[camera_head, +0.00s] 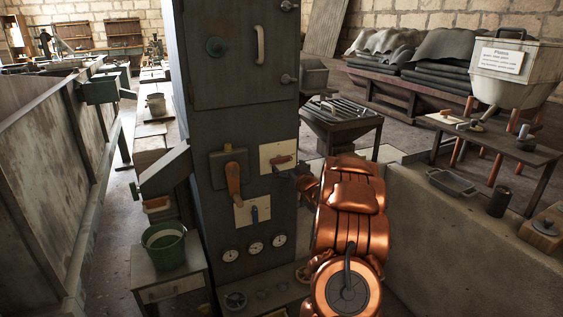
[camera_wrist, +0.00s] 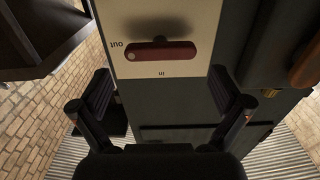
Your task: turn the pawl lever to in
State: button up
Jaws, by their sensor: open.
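The pawl lever (camera_head: 283,160) is a dark red bar on a cream plate (camera_head: 268,153) on the front of the grey cabinet. In the wrist view the lever (camera_wrist: 165,52) lies across the plate (camera_wrist: 195,20), its left end, with a round spot, beside the word "out". In the head view my copper arm reaches to the plate; the fingers there are small and partly hidden.
On the cabinet (camera_head: 240,75), a wooden-handled lever (camera_head: 233,178) and a second lever (camera_head: 254,213) on a cream plate sit left and below. Several gauges (camera_head: 255,247) are lower. A green bucket (camera_head: 164,246) stands at left. A low wall (camera_head: 420,230) is right of my arm.

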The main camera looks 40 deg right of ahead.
aim_at(283, 161)
jog(key=x, duration=0.3)
jog(key=shift+w+f, duration=0.1)
jog(key=shift+w, duration=0.1)
jog(key=shift+w+d, duration=0.3)
jog(key=shift+w, duration=0.4)
jog(key=shift+w+d, duration=0.15)
jog(key=shift+w, duration=0.45)
jog(key=shift+c, duration=0.4)
jog(key=c, duration=0.7)
